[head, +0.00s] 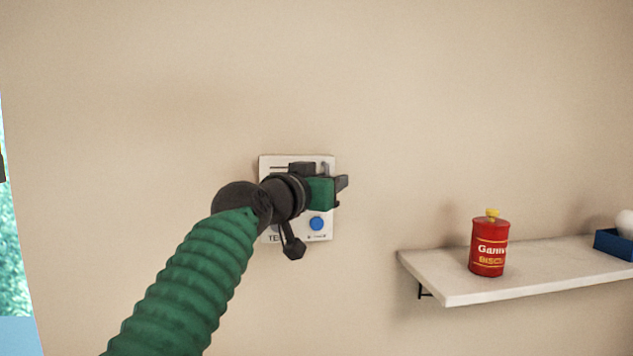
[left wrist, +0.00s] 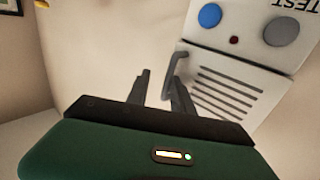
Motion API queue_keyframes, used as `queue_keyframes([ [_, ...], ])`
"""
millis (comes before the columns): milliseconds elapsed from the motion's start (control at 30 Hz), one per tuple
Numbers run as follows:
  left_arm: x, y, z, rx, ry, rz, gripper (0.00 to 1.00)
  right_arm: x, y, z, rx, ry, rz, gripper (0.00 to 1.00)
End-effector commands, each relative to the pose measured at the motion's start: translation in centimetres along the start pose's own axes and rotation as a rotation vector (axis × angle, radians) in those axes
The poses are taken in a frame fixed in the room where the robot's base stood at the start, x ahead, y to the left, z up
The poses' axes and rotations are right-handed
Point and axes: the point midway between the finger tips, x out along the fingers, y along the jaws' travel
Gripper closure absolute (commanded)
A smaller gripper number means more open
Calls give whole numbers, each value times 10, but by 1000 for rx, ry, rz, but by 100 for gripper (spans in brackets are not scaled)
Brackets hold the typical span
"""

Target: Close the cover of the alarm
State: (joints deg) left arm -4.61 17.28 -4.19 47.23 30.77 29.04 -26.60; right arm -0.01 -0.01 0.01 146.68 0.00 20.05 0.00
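The alarm is a white panel (head: 268,163) on the wall, partly hidden behind my left arm in the head view. It has a blue button (head: 316,223). In the left wrist view the panel (left wrist: 258,58) appears upside down, with the blue button (left wrist: 210,15), a grey button, a small red dot and dark slots. A bent grey handle (left wrist: 172,68) juts from its edge. I cannot tell a separate cover clearly. My left gripper (head: 342,184) is at the panel's right side. Its fingers (left wrist: 159,80) are apart, with the handle beside the right-hand finger; contact is unclear. My right gripper is not in view.
A white shelf (head: 447,284) is on the wall at the lower right. It holds a red biscuit tin (head: 488,248) and a blue box (head: 612,244) with a white object. The wall around the panel is bare. A window edge is at far left.

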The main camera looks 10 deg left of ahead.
Motion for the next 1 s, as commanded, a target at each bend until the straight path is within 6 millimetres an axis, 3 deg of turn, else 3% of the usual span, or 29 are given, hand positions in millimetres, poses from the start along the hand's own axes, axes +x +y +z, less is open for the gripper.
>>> queue_keyframes([
  [700,-8,-10,0,-2,5,-6,70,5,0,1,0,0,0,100],
  [867,-37,-10,6,-1,9,-7,70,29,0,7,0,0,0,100],
  [1000,-79,-11,7,-2,10,-8,70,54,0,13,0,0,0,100],
])
